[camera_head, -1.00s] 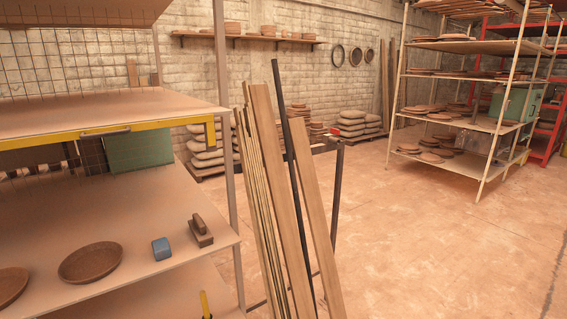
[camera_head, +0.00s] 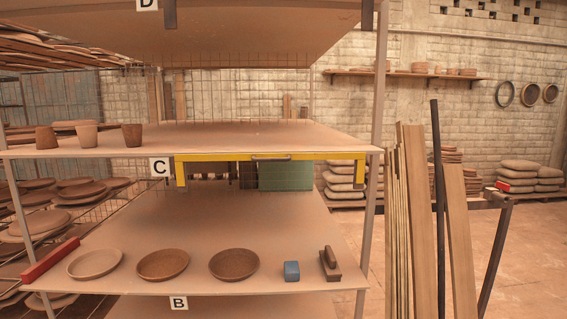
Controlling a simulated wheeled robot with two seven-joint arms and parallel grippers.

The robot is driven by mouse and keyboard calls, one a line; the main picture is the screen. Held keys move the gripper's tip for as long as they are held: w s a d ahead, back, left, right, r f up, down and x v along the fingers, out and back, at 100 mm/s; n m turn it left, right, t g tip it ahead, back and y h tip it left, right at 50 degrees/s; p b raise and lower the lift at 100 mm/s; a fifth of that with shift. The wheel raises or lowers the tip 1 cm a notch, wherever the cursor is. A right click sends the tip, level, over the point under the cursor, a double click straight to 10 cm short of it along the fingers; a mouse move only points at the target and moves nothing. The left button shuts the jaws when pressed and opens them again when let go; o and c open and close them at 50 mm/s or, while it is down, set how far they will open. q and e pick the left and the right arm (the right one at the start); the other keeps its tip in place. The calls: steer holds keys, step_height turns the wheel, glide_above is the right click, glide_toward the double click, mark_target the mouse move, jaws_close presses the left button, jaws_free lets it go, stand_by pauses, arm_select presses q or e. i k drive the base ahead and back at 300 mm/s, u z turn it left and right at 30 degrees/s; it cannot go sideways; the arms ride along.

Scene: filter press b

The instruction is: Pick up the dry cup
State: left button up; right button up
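Three small cups stand in a row at the left end of the shelf marked C: a brown cup (camera_head: 46,138) at the left, a paler, lighter tan cup (camera_head: 87,135) in the middle, and a dark brown cup (camera_head: 132,135) at the right. The middle cup's pale colour looks the driest. The cups stand apart near the front edge of shelf C (camera_head: 230,139). Neither of my grippers is in view.
Below, shelf B (camera_head: 220,284) holds three plates, pale (camera_head: 95,263) to dark (camera_head: 234,264), a blue block (camera_head: 291,271), a brown handled tool (camera_head: 329,263) and a red bar (camera_head: 50,260). A yellow frame (camera_head: 220,157) runs along shelf C's front. Planks (camera_head: 420,220) lean at the right.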

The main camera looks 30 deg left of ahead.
mark_target(87, 135)
steer(key=u, duration=2.15)
